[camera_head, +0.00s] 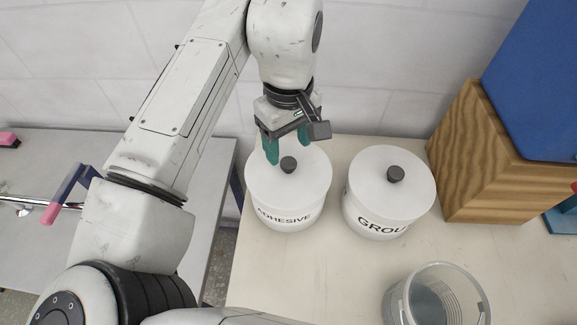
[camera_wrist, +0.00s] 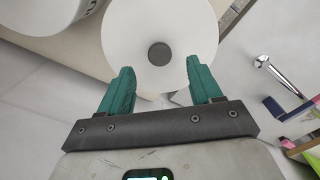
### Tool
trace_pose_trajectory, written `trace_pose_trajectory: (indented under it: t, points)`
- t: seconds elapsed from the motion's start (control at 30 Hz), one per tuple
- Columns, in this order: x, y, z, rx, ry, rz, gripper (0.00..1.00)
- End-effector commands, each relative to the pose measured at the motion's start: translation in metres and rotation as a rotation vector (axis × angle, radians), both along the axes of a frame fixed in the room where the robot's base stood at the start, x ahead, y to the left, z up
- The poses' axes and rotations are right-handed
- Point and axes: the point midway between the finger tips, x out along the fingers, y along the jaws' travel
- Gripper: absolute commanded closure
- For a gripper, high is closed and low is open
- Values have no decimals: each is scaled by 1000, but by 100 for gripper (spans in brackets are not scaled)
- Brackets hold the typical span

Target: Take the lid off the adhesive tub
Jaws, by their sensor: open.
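The white adhesive tub (camera_head: 287,213) stands on the light table, with the word ADHESIVE on its front. Its white round lid (camera_head: 307,180) is on it, with a dark grey knob (camera_head: 288,165) at the centre. My gripper (camera_head: 287,152) has green fingers and is open above the far part of the lid, close to the knob. In the wrist view the lid (camera_wrist: 125,35) fills the top centre. The knob (camera_wrist: 159,54) lies ahead of and between the open fingers (camera_wrist: 162,80), apart from both. The exact height of the fingertips over the lid is hard to tell.
A similar white grout tub (camera_head: 388,205) with a lid and knob stands close on the right. A clear bucket (camera_head: 437,300) is at the front. A wooden block (camera_head: 485,160) is at the right. A tiled wall rises behind. A grey bench (camera_head: 60,170) is at the left.

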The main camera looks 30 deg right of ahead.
Motion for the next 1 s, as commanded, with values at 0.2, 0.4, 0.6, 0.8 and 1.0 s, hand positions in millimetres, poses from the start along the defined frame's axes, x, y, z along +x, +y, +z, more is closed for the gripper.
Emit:
trace_pose_trajectory:
  t: [0.2,0.4,0.6,0.8,1.0]
  points:
    - [1,-1,-29,2,3,1,36]
    - [1,-1,-47,1,1,1,36]
    - [1,-1,-49,1,1,1,36]
    - [1,-1,-48,1,1,1,52]
    - [1,-1,-48,1,1,1,71]
